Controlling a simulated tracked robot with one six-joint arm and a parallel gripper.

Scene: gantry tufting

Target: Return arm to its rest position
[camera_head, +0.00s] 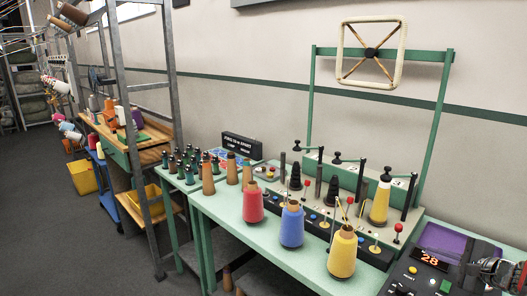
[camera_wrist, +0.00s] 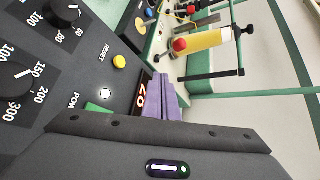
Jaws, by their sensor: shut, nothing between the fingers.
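My gripper (camera_wrist: 161,80) shows in the wrist view as two purple-grey fingers pressed together, with nothing between them. Its dark body with a small lit indicator fills the bottom of that view. The fingers hang in front of a dark control box (camera_wrist: 92,75), which has dials, a yellow button and a red number display. In the head view, part of my arm (camera_head: 503,274) shows at the lower right edge, close to the same control box (camera_head: 408,281); the fingertips cannot be made out there.
The green table (camera_head: 268,243) holds red (camera_head: 252,203), blue (camera_head: 291,226) and yellow (camera_head: 342,253) cones. A yellow cone (camera_head: 379,203) stands by the machine under a green frame (camera_head: 436,140). A purple-lined tray (camera_head: 444,241) lies behind the box. A metal upright (camera_head: 127,120) stands left; dark floor (camera_head: 75,230) is open.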

